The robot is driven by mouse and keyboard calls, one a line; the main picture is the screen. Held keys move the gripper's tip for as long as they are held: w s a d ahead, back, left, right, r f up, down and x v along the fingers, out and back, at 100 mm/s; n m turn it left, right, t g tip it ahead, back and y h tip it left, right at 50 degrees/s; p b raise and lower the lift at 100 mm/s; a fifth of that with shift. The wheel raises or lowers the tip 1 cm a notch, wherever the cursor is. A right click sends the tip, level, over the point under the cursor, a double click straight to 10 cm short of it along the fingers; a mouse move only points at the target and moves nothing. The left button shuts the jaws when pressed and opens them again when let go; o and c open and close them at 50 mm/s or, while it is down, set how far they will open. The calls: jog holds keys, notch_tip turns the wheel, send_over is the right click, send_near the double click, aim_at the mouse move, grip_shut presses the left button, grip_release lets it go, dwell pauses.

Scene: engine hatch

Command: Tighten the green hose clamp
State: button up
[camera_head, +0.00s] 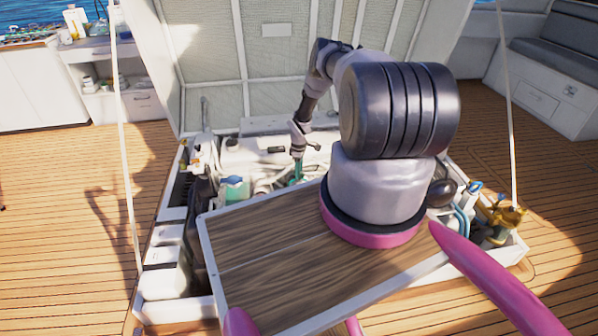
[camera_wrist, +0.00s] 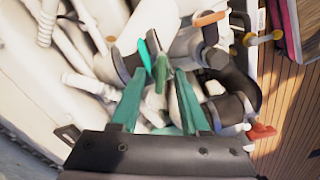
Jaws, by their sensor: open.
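My gripper (camera_wrist: 160,78) has two teal fingers, spread apart and pointing into the engine bay. A green part (camera_wrist: 160,73), which looks like the green hose clamp, shows between and just beyond the fingertips in the wrist view. The clamp cannot be made out there.
White pipes and black hoses crowd around the fingers. An orange-tipped part (camera_wrist: 210,19) and a red handle (camera_wrist: 262,131) stand to the right. The raised hatch lid (camera_head: 275,60) stands behind my arm. Wooden deck (camera_head: 60,200) surrounds the bay.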

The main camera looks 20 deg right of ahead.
jog(key=shift+f, duration=0.15)
grip_shut()
jog(key=shift+m, duration=0.4)
jog(key=m, duration=0.5)
jog(key=shift+m, duration=0.4)
jog(key=m, duration=0.6)
jog(key=shift+m, duration=0.3)
